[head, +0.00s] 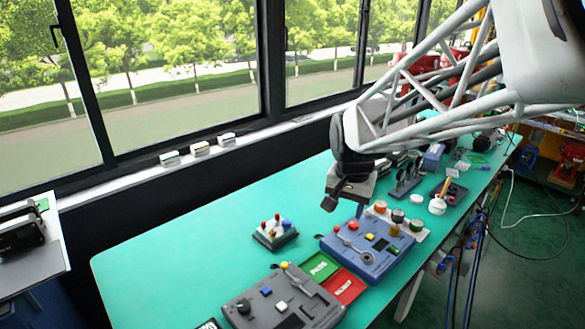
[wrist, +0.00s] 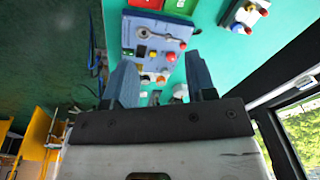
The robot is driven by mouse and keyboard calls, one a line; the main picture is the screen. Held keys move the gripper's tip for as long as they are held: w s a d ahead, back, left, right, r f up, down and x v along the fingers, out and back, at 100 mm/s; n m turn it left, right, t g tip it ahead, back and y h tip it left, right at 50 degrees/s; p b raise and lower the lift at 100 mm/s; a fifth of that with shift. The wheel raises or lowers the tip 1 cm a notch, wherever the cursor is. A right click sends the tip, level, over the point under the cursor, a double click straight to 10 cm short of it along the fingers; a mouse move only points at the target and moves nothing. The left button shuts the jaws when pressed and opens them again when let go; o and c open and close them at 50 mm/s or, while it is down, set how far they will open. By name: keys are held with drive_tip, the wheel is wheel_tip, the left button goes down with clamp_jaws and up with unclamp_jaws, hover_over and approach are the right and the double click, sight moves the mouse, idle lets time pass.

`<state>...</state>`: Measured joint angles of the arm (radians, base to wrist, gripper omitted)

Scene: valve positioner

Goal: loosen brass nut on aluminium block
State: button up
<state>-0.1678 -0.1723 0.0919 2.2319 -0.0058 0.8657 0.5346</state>
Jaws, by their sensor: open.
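My gripper (head: 331,201) hangs above the teal bench, above and behind the blue device in the head view. In the wrist view my gripper (wrist: 161,78) shows two blue-grey fingers wide apart, with nothing between them. A small brass-coloured piece (head: 395,230) stands at the right back edge of the blue device; it may be the brass nut, but I cannot tell surely. I cannot make out an aluminium block clearly. The blue device (head: 365,264) carries a grey lever, a dark window and coloured buttons. It also shows in the wrist view (wrist: 130,36), beyond the fingertips.
A grey panel (head: 248,304) stands front left, beside green (head: 318,264) and red (head: 345,289) trays. A small box with red and blue knobs (head: 275,235) stands left of the blue device. The left part of the bench (head: 170,265) is clear. Windows line the back.

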drive_tip(key=w+a+f+m, duration=0.2)
drive_tip(key=w+a+f, duration=0.55)
drive_tip(key=w, duration=0.35)
drive_tip(key=m+g, duration=0.1)
drive_tip(key=m, duration=0.2)
hover_over(273, 231)
wheel_tip(273, 231, down, 12)
drive_tip(key=shift+r, duration=0.25)
drive_tip(key=shift+f, duration=0.2)
drive_tip(key=shift+f, duration=3.75)
drive_tip(key=c, duration=0.9)
